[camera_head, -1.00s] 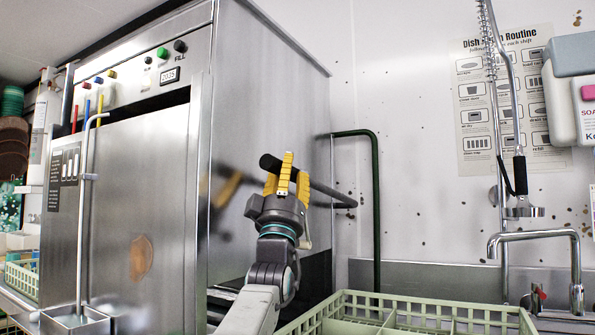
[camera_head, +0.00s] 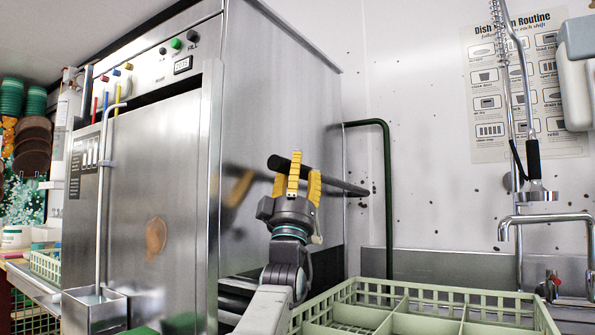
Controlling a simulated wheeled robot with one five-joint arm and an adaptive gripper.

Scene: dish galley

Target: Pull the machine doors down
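The machine (camera_head: 277,110) is a tall stainless steel box at left. Its front door (camera_head: 150,195) is a flat steel panel with a brown stain, and a dark gap runs along its top edge. A dark round bar handle (camera_head: 345,184) sticks out beside the machine's right side. My gripper (camera_head: 297,178), with yellow fingers pointing up, is at the near end of this bar. One finger crosses in front of the bar; the others are partly hidden around it. Whether the fingers press on the bar cannot be told.
A green dish rack (camera_head: 425,293) lies at the lower right, close to my arm. A dark green pipe (camera_head: 388,200) stands by the wall behind. A faucet (camera_head: 545,219) and a spray hose (camera_head: 533,150) are at right. A vertical steel rod (camera_head: 101,190) stands before the door.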

